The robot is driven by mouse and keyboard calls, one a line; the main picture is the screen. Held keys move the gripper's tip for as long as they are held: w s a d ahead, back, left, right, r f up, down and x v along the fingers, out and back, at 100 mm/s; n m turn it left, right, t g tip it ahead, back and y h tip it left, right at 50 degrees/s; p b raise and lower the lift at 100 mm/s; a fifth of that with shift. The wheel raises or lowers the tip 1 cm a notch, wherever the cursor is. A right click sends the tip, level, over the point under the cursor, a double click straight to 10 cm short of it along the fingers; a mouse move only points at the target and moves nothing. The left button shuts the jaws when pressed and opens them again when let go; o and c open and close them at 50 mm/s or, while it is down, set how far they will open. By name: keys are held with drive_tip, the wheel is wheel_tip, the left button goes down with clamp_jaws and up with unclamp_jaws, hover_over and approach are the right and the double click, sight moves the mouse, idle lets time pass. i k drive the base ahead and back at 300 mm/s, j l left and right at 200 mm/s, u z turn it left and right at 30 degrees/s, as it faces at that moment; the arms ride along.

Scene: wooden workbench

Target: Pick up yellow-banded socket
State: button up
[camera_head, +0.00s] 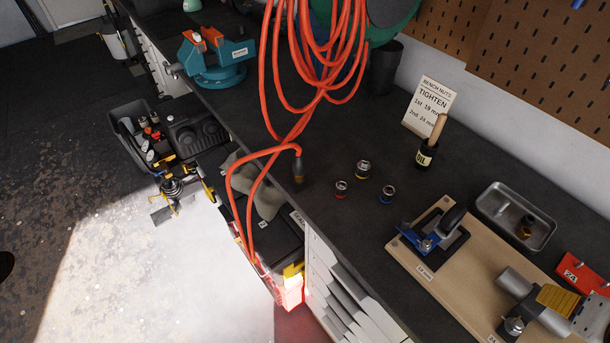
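The yellow-banded socket (362,171) stands upright on the dark top of the workbench, left of the picture's middle-right. It is the farthest back of three small metal sockets. The red-banded socket (341,189) stands to its front left and the blue-banded socket (386,195) to its front right. The three stand apart with bare bench between them. Nothing covers the yellow-banded socket. I do not make out my gripper in this view.
An orange hose (262,100) hangs left of the sockets, its dark end (297,175) near the bench edge. An oil bottle (427,152) and a sign card (429,106) stand behind. A wooden fixture board (455,270) and metal tray (485,207) lie right.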

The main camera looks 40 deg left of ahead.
sight(363, 168)
drive_tip(key=u, duration=1.35)
drive_tip(key=k+j+z, duration=0.1)
drive_tip(key=z, duration=1.7)
drive_tip(key=l+u, duration=0.1)
drive_tip(key=u, duration=1.65)
drive_tip(key=k+j, duration=0.05)
